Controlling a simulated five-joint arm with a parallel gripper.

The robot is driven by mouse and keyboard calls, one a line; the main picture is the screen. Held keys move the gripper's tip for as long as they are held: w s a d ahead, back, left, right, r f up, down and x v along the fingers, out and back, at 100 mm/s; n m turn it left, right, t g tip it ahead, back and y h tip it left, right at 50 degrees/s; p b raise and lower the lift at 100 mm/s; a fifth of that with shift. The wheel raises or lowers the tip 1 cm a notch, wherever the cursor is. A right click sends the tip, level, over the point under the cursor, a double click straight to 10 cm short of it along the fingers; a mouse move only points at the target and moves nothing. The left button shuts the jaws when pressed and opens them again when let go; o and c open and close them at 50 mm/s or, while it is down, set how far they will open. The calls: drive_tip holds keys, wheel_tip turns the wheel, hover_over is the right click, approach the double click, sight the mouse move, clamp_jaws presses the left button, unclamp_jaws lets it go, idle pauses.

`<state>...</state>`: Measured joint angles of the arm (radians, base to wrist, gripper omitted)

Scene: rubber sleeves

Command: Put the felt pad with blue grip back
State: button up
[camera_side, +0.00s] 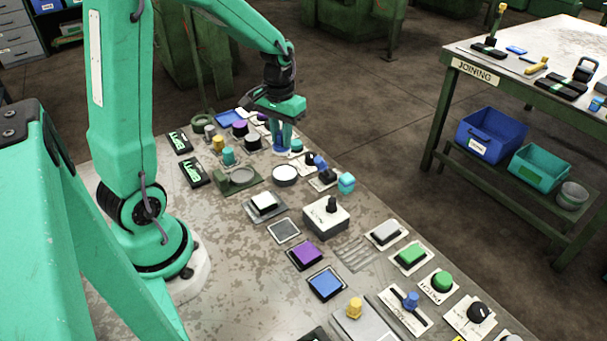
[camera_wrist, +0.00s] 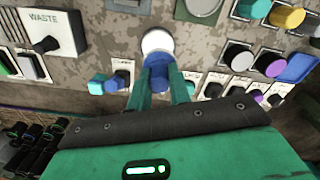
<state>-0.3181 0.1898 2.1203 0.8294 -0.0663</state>
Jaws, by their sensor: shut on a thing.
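My gripper (camera_side: 285,138) is over the far part of the metal bench, pointing down. Its two teal fingers are shut on a blue grip (camera_side: 280,149), which also shows between the fingertips in the wrist view (camera_wrist: 158,76). The felt pad under this grip is mostly hidden, and I cannot tell whether it touches the bench. A round white-topped dish (camera_side: 285,174) lies close to the held grip, on the near side in the side view. In the wrist view the dish (camera_wrist: 157,42) is just beyond the grip.
Small knobs and switches (camera_side: 322,170) stand close to the right of my gripper. Purple, black and yellow knobs (camera_side: 240,130) crowd its left. A grey WASTE box with a black switch (camera_side: 326,215) stands nearer. A JOINING table (camera_side: 475,68) is far right.

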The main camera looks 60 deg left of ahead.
drive_tip(key=a+f, duration=0.1)
drive_tip(key=a, duration=0.1)
drive_tip(key=a+f, duration=0.2)
drive_tip(key=a, duration=0.1)
drive_tip(key=a+f, duration=0.1)
drive_tip(key=a, duration=0.1)
drive_tip(key=shift+w+a+f, duration=0.15)
drive_tip(key=shift+a+f, duration=0.15)
drive_tip(key=shift+a, duration=0.05)
drive_tip(key=shift+f, duration=2)
drive_tip(key=shift+f, duration=0.15)
drive_tip(key=o, duration=0.9)
wheel_tip(320, 180, up, 12)
drive_tip(key=shift+r, duration=0.15)
drive_tip(key=shift+d, duration=0.1)
